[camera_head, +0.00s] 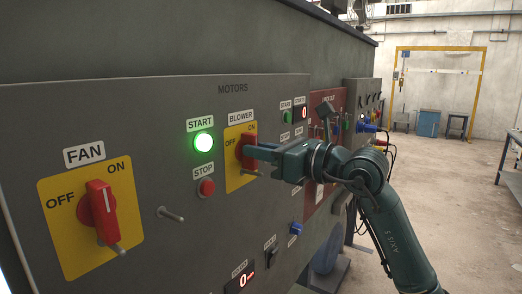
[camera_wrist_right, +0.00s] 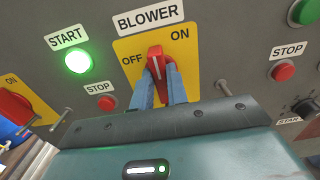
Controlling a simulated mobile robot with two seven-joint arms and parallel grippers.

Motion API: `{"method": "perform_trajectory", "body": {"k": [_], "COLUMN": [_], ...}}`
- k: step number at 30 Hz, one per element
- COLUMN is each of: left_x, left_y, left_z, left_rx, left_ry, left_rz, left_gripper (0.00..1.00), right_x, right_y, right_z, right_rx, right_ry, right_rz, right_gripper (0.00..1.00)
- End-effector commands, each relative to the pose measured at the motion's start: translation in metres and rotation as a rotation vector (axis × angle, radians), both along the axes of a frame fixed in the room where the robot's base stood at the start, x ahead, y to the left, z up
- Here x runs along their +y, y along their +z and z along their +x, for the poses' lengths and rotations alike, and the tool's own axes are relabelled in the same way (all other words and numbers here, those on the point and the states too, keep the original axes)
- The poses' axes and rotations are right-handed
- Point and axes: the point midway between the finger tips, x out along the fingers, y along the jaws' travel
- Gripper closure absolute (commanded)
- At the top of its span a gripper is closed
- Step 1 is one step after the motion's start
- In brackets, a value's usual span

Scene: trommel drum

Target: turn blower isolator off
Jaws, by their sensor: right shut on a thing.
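The blower isolator is a red rotary handle (camera_head: 246,150) on a yellow plate marked OFF and ON, under the BLOWER label, on the grey MOTORS panel. My right gripper (camera_head: 256,153) reaches it from the right. In the right wrist view its two blue-grey fingers (camera_wrist_right: 160,86) stand on either side of the red handle (camera_wrist_right: 155,60), shut on it. The handle's white line there points roughly up, between the words OFF and ON; its exact setting is hard to tell. The fingers hide the handle's lower part. My left gripper is not in view.
A green START light (camera_head: 203,142) is lit left of the isolator, above a red STOP button (camera_head: 206,187). The FAN isolator (camera_head: 101,210) is further left. Metal pegs (camera_head: 170,214) stick out of the panel. A red panel (camera_head: 327,110) adjoins at right, with open floor beyond.

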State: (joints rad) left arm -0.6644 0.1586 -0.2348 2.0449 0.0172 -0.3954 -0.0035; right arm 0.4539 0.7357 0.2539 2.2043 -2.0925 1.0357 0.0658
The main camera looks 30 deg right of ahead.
Motion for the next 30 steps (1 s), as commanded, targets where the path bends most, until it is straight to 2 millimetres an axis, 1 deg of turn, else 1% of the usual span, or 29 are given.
{"method": "perform_trajectory", "body": {"k": [1,3,11,17,23,30], "left_x": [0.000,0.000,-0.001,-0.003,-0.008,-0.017], "left_y": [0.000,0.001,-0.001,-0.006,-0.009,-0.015], "left_z": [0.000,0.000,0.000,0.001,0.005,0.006], "left_rx": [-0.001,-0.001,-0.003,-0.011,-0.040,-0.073], "left_ry": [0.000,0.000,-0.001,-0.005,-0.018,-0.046], "left_rz": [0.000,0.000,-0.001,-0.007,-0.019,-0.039], "left_gripper": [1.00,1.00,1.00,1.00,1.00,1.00], "right_x": [0.000,0.000,0.000,0.000,0.001,0.002], "right_y": [0.000,0.000,-0.001,-0.002,-0.004,-0.004], "right_z": [0.000,0.000,0.000,0.000,-0.001,-0.001], "right_rx": [0.000,0.000,-0.003,-0.027,-0.078,-0.163], "right_ry": [0.000,0.000,0.000,-0.001,-0.002,-0.003], "right_rz": [0.000,0.000,-0.010,-0.066,-0.192,-0.395], "right_gripper": [0.95,1.00,1.00,1.00,1.00,1.00]}}
